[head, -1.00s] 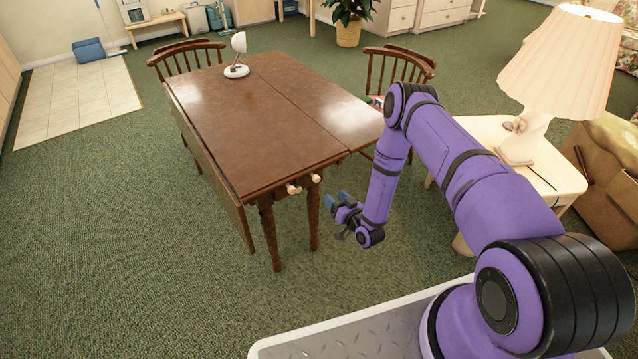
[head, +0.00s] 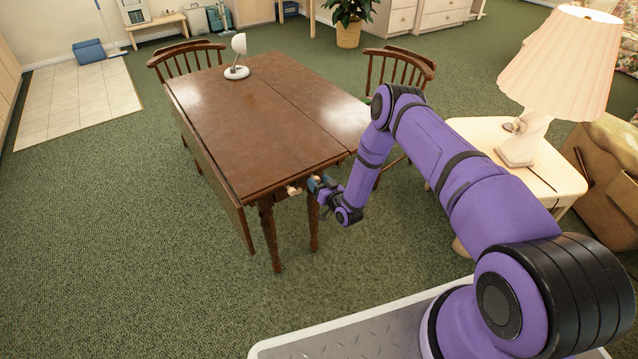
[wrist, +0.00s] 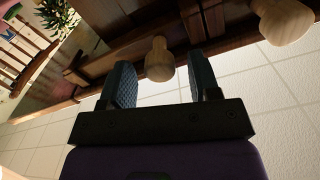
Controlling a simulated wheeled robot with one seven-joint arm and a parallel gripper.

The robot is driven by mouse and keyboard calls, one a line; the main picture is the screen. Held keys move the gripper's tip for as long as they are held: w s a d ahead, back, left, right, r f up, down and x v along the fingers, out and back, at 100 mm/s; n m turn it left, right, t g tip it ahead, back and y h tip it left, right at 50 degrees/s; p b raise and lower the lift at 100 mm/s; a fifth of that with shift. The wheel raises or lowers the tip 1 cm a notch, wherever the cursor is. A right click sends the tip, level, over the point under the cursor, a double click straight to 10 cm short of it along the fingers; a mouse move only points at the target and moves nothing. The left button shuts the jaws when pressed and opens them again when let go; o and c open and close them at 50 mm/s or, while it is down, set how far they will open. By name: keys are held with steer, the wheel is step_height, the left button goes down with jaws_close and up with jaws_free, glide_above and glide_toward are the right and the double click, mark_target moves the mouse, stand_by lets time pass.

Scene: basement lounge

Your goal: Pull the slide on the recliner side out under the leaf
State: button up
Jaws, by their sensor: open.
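The brown drop-leaf table (head: 262,120) has its right leaf (head: 325,112) up and level and its left leaf (head: 207,158) hanging down. Two pale wooden slide knobs stick out of its near end. The left knob (head: 293,190) is clear of my gripper and shows at the upper right in the wrist view (wrist: 284,20). My gripper (head: 319,185) is open at the right knob, mostly covering it in the head view. In the wrist view the right knob (wrist: 158,62) appears between the two blue fingers, with gaps on both sides.
A side table (head: 548,182) with a pleated lamp (head: 560,65) stands right of the table. A chair (head: 398,70) stands at the table's right side, another (head: 187,60) at its far end. A small white lamp (head: 237,71) stands on the tabletop. Carpet (head: 130,240) is open at left.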

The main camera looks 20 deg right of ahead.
steer(key=shift+c, duration=0.2)
jaws_close()
steer(key=w+d, duration=0.2)
steer(key=d, duration=0.5)
steer(key=w+d, duration=0.2)
steer(key=d, duration=0.5)
steer(key=shift+w+d, duration=0.4)
steer(key=shift+r, duration=0.1)
steer(key=shift+o, duration=0.2)
jaws_free()
steer(key=v, duration=1)
steer(key=shift+s+d, duration=0.15)
steer(key=shift+s, duration=0.25)
steer(key=shift+r, duration=0.1)
